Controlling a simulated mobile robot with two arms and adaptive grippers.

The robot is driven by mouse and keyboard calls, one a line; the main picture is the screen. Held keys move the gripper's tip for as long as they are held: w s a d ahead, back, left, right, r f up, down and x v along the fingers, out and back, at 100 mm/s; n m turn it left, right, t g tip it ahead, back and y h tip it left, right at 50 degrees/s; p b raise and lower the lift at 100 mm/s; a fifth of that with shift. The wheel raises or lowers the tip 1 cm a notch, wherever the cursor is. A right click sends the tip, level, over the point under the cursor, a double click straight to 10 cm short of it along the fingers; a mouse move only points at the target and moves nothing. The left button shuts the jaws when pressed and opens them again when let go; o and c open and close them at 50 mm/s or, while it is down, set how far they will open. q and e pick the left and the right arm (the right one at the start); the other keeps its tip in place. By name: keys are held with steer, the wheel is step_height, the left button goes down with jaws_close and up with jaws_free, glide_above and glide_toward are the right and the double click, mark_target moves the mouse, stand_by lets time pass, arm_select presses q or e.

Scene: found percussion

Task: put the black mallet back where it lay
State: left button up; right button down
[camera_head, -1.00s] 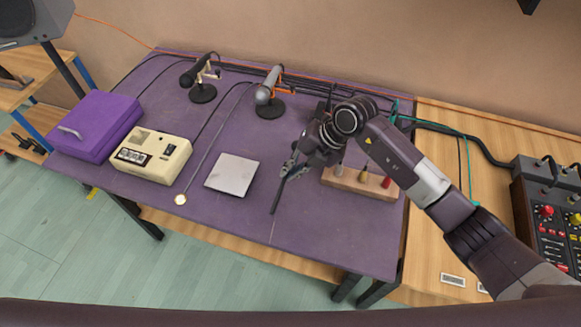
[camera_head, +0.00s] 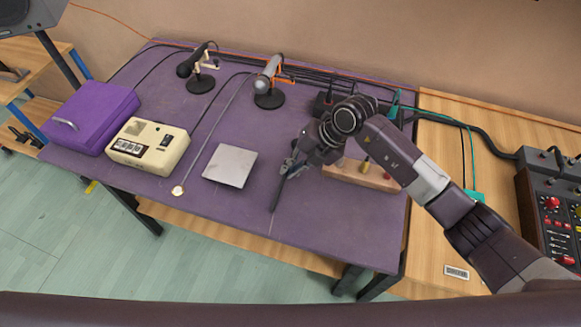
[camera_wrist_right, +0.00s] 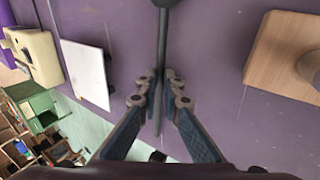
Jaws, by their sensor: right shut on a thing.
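The black mallet (camera_head: 277,194) is held by my right gripper (camera_head: 290,168) above the purple table, or close to its surface; the exact gap cannot be told. In the right wrist view the mallet's thin dark shaft (camera_wrist_right: 162,45) runs between the fingertips of the right gripper (camera_wrist_right: 158,84), which are shut on it. A thicker dark end shows at the top edge of that view, partly cut off. The mallet lies between the pale square plate (camera_head: 230,166) and the wooden block (camera_head: 372,181). My left gripper is not in view.
The purple table (camera_head: 225,215) is clear along its front. A cream box (camera_head: 150,147), a purple case (camera_head: 90,118), two microphones on stands (camera_head: 268,82) (camera_head: 197,68) and cables stand left and behind. A mixer (camera_head: 553,225) is at the right.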

stand_by(0.4)
steer(key=c, duration=2)
jaws_free()
steer(key=shift+f, duration=0.1)
